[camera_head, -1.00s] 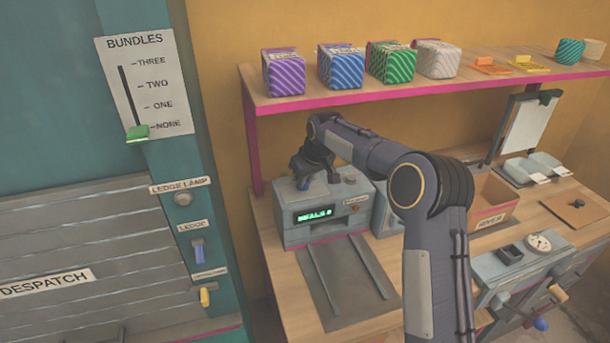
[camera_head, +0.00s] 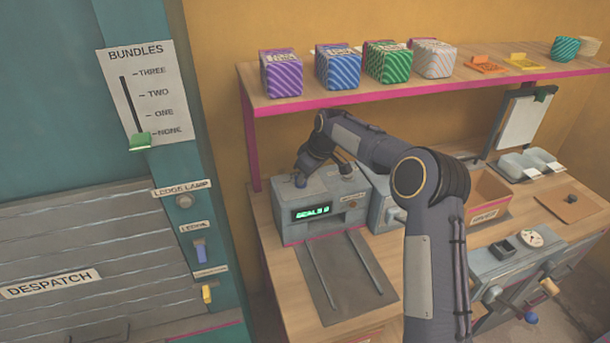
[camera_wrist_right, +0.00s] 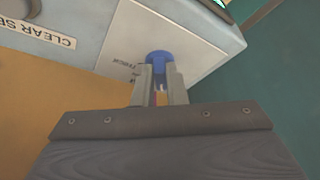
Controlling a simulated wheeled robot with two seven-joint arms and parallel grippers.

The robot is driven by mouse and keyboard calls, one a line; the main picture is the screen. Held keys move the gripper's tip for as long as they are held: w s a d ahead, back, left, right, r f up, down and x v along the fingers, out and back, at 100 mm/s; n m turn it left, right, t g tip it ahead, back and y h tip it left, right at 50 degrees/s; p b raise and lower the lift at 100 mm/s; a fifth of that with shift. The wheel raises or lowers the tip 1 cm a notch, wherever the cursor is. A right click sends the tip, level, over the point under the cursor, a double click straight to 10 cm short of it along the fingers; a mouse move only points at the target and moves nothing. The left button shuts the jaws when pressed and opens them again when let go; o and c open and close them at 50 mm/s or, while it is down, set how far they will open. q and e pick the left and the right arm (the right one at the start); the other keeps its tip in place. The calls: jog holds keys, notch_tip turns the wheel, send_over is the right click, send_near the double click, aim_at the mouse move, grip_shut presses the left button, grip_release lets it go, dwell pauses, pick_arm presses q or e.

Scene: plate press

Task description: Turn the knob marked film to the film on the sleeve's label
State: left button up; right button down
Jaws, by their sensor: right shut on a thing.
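A grey sealing machine (camera_head: 328,222) with a green lit display stands on the bench in the head view. A blue knob (camera_wrist_right: 158,62) sits on a pale printed panel (camera_wrist_right: 128,45) of the machine in the right wrist view. My right gripper (camera_wrist_right: 160,78) is shut on the blue knob, one finger on each side. The small print by the knob is too small and covered to read. I cannot make out a labelled sleeve. My left gripper is out of view.
A shelf (camera_head: 420,87) above holds purple, blue, green and white patterned blocks. A dark railed plate (camera_head: 345,280) lies before the machine. A cardboard-coloured bin (camera_head: 490,190) and a dial unit (camera_head: 510,262) stand at right. The despatch shutter (camera_head: 60,250) is at left.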

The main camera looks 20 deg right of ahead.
jog(key=c, duration=1.5)
grip_release()
jog(key=shift+o, duration=0.2)
